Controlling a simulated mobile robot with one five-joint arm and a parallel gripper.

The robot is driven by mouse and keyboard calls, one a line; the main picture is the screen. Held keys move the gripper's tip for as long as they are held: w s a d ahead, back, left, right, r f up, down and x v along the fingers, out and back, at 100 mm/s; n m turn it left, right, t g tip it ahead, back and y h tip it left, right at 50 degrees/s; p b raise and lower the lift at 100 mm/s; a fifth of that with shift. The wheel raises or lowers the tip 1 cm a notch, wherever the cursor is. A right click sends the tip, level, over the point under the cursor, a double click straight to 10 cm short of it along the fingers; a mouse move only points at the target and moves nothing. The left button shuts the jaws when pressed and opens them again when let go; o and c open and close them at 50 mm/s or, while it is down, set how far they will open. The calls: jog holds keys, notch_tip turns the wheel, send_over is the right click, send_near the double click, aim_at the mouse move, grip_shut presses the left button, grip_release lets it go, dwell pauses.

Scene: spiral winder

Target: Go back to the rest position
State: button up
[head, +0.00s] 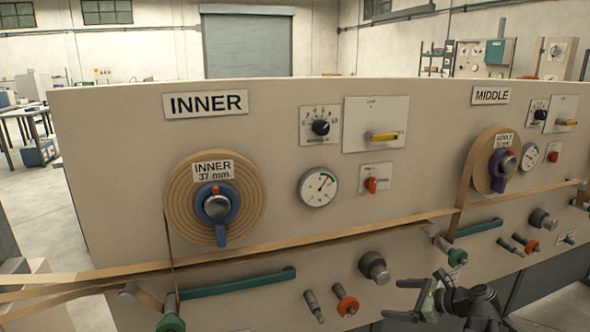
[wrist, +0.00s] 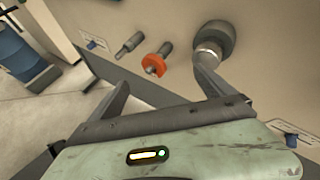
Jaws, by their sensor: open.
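My gripper (head: 416,299) is at the lower right of the head view, in front of the lower part of the winder panel (head: 120,140). Its two dark fingers are spread apart with nothing between them. In the wrist view my gripper (wrist: 160,88) is also open and empty. Beyond the fingers are a red-orange ring knob (wrist: 157,64) and a grey round knob (wrist: 212,48) on the panel. The right finger overlaps the grey knob in that view; I cannot tell whether they touch.
The INNER paper roll (head: 180,195) with its blue handle is at left, the MIDDLE roll (head: 484,165) at right. Paper strip (head: 330,237) runs across the panel. A green bar (head: 238,285) sticks out low. A blue drum (wrist: 18,52) stands on open floor in the wrist view.

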jog(key=s+a+f+n+g+h, duration=0.25)
jog(key=a+f+n+g, duration=0.2)
jog(key=a+n, duration=0.55)
jog(key=s+a+f+n+g+h, duration=0.2)
jog(key=s+a+f+n+g, duration=0.3)
jog(key=a, duration=1)
jog(key=d+f+n+h, duration=0.2)
jog(key=d+n+h, duration=0.2)
jog(key=d+n, duration=0.45)
notch_tip(320, 180, up, 17)
jog(key=a+n+p, duration=0.1)
jog(key=p, duration=1.6)
jog(key=shift+s+r+p, duration=0.2)
jog(key=shift+s+p, duration=0.05)
jog(key=shift+p, duration=0.1)
jog(key=shift+a+t+y, duration=0.1)
jog(key=shift+t+y, duration=0.15)
